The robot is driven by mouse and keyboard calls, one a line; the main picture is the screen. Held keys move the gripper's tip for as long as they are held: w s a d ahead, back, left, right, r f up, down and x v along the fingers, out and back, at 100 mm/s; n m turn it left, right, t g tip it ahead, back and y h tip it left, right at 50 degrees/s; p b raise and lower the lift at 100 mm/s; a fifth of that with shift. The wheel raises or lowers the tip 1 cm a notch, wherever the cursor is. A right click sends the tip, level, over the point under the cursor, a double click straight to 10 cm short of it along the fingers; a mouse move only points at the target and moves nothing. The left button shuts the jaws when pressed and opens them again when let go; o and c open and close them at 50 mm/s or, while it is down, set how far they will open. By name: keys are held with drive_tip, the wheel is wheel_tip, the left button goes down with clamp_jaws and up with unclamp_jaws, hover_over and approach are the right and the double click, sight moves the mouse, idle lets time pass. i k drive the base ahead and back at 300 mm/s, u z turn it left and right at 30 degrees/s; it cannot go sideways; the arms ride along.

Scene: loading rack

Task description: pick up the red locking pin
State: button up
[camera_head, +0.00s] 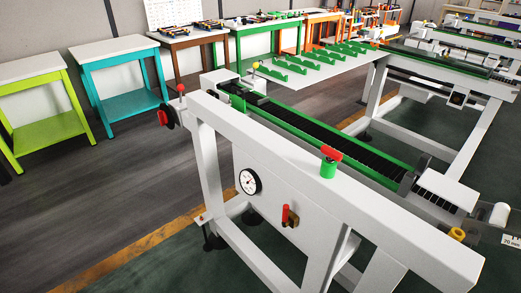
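Several red parts show on the white loading rack (270,150), and I cannot tell for certain which is the locking pin. A red T-shaped piece (331,153) sits on top of a green block (328,169) on the rack's top beam. A red upright handle (285,214) stands out from the front panel, right of a round dial gauge (249,181). A small red knob (181,88) tops a thin post at the rack's left end, above a black and red wheel (168,117). My gripper is not in view.
A green-edged dark conveyor track (325,137) runs behind the top beam. Green, turquoise and brown tables (35,69) line the back wall. A white table (330,65) with green brackets stands behind the rack. The grey floor at left is clear.

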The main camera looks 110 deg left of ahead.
sight(333, 155)
drive_tip(key=u, duration=4.3)
drive_tip(key=i, duration=1.65)
